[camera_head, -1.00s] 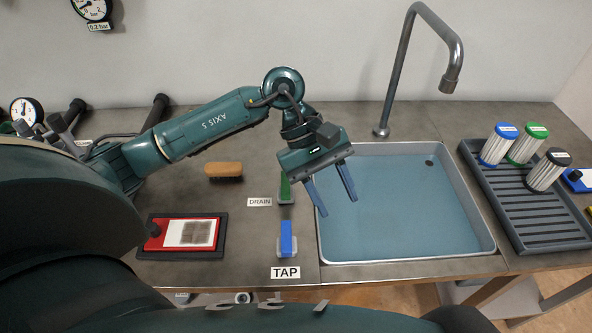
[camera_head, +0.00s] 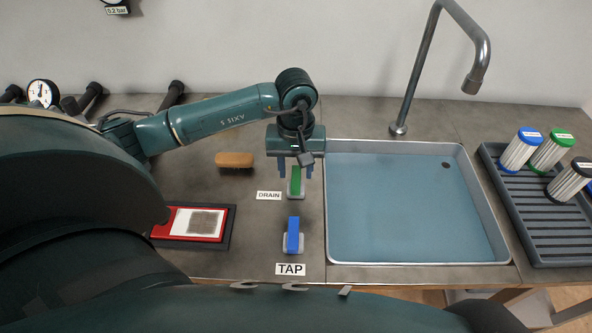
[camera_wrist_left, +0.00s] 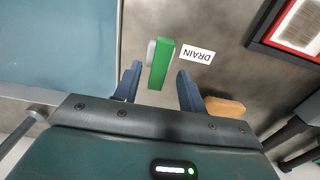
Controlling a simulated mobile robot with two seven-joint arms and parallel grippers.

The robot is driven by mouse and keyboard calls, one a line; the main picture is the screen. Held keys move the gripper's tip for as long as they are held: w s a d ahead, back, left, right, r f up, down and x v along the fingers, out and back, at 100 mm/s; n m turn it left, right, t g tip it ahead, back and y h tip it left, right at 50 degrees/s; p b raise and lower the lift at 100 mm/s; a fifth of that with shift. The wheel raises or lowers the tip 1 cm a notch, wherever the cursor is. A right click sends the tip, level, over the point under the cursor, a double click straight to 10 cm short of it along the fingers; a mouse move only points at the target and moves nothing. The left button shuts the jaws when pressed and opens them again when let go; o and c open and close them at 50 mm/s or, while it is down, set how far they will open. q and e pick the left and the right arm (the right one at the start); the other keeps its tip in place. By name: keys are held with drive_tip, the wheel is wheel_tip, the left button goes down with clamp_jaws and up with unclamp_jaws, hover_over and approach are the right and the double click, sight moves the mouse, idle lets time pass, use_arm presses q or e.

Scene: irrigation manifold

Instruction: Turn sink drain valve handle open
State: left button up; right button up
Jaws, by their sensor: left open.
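The green drain valve handle (camera_head: 296,181) stands on a pale base on the counter, left of the sink and beside the DRAIN label (camera_head: 269,196). My left gripper (camera_head: 296,174) is open, with its fingers on either side of the green handle as seen from the head. In the left wrist view the handle (camera_wrist_left: 161,64) lies between and ahead of the two blue fingertips (camera_wrist_left: 158,78), with a gap on both sides. I cannot tell how far the fingers reach down beside it. My right gripper is not in view.
The blue tap handle (camera_head: 293,235) stands nearer me, above the TAP label (camera_head: 290,269). The sink (camera_head: 329,225) holds water, with a spout (camera_head: 418,70) behind it. A brush (camera_head: 235,160) and a red tray (camera_head: 168,224) lie left. A grey rack (camera_head: 545,240) with filters is right.

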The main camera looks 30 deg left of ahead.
use_arm(q)
drive_tip(key=shift+f, duration=0.95)
clamp_jaws()
